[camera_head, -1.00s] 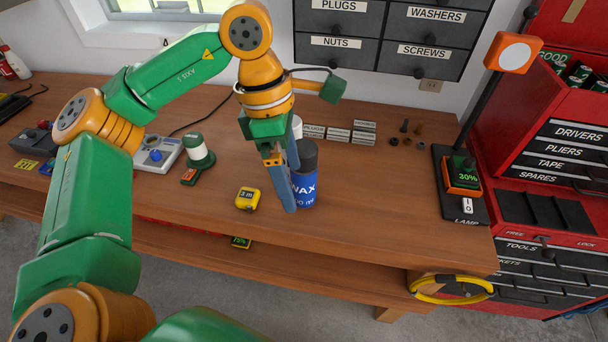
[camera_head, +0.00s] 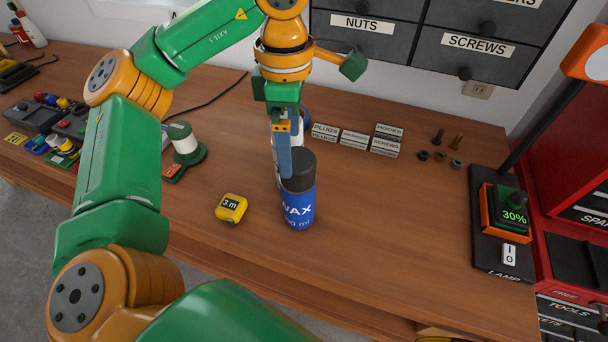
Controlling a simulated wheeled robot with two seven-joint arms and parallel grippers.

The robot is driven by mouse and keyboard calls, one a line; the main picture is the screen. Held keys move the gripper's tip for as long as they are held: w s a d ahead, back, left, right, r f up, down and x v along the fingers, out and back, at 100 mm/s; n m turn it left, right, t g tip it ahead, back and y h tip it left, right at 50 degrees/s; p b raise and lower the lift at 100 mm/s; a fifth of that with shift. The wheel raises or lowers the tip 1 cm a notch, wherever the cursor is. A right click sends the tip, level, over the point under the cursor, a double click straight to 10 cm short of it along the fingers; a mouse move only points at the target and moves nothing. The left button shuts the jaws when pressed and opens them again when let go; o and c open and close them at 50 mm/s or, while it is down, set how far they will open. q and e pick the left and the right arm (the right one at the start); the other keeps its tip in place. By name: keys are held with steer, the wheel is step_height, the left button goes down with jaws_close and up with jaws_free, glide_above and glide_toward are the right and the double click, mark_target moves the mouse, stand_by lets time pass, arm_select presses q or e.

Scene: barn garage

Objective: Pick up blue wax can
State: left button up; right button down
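The blue wax can (camera_head: 299,208) stands upright on the wooden workbench, with a dark grey cap and white lettering "WAX". My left gripper (camera_head: 283,165) points down at the can's back left, its blue fingers beside the cap. The fingers overlap one another in this view, so the gap between them is hidden. I cannot tell whether they touch the can. My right gripper is not in view.
A yellow tape measure (camera_head: 231,208) lies left of the can. A green-and-white spool (camera_head: 185,145) stands farther left. Small labelled boxes (camera_head: 355,138) and several bolts and nuts lie behind. A lamp base (camera_head: 503,225) stands at right. The bench right of the can is clear.

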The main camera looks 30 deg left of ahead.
mark_target(295, 170)
arm_select(q)
step_height(295, 170, down, 2)
steer(key=shift+s+b, duration=0.15)
steer(key=shift+b, duration=0.35)
steer(key=shift+f+b, duration=0.55)
steer(key=shift+f, duration=0.05)
steer(key=f, duration=0.1)
steer(key=f+b, duration=0.1)
steer(key=f, duration=0.1)
steer(key=shift+w+d+f, duration=0.25)
steer(key=shift+d+f, duration=0.1)
steer(key=shift+d+f+p, duration=0.2)
steer(key=shift+f+p, duration=0.2)
steer(key=shift+f, duration=0.75)
steer(key=shift+w+f, duration=0.1)
steer(key=shift+f, duration=0.3)
jaws_close()
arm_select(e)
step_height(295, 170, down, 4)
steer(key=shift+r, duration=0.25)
